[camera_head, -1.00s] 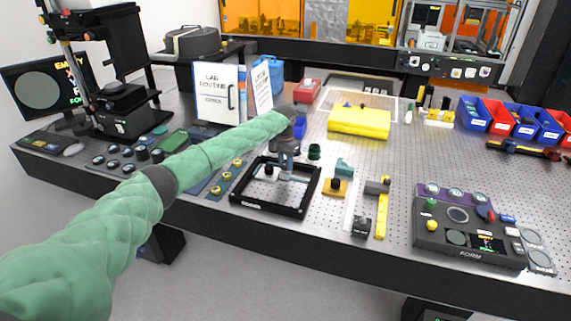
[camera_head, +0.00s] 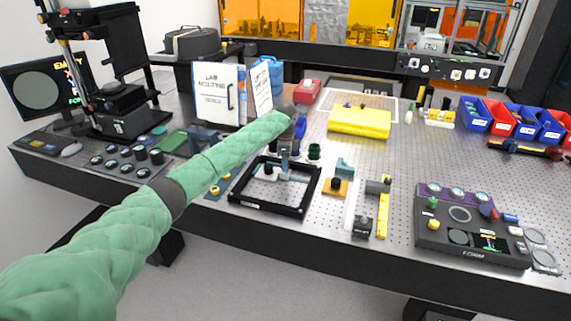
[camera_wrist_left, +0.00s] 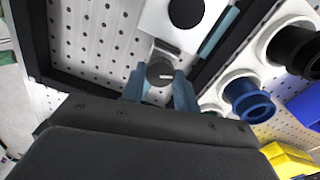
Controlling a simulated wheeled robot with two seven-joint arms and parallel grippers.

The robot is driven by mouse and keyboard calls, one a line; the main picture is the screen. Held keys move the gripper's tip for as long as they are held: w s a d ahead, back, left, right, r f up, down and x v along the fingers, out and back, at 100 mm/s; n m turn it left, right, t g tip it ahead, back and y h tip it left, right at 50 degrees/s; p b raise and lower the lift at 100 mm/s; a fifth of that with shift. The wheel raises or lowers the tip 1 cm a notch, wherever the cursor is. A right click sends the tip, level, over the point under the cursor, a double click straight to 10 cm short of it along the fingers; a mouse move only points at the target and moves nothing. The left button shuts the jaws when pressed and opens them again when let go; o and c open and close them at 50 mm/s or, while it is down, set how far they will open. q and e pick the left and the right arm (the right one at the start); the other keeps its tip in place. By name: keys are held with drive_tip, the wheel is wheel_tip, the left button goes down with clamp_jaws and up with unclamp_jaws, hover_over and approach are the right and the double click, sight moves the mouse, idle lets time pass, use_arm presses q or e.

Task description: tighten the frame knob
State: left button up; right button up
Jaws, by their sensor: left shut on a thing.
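The black square frame (camera_head: 262,207) lies flat on the perforated table, and its bars also show in the left wrist view (camera_wrist_left: 35,40). My left gripper (camera_head: 284,172) reaches down into the far part of the frame. In the left wrist view my left gripper (camera_wrist_left: 160,88) has its two blue-grey fingers shut on the frame knob (camera_wrist_left: 160,71), a round dark grey knob with a pale mark on its top. The knob sits close to the inner side of a frame bar. In the head view the knob is hidden by the fingers. My right gripper is out of view.
A white block with a black round top (camera_wrist_left: 186,12) stands inside the frame, close to the fingers. Blue (camera_wrist_left: 247,100) and black round parts on white rings stand just outside it. An orange-based knob piece (camera_head: 334,188) and yellow bar (camera_head: 382,215) lie to the right.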

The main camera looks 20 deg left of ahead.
use_arm(q)
drive_tip(key=shift+w+r+m, duration=0.1)
drive_tip(key=shift+r+m, duration=0.1)
drive_tip(key=shift+m, duration=1.5)
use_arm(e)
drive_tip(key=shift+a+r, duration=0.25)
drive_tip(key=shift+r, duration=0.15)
use_arm(q)
drive_tip(key=shift+b, duration=0.3)
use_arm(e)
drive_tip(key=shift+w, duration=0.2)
use_arm(q)
drive_tip(key=shift+r, duration=0.1)
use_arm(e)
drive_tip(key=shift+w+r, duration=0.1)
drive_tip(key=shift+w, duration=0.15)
use_arm(q)
drive_tip(key=o, duration=1)
drive_tip(key=shift+c, duration=0.2)
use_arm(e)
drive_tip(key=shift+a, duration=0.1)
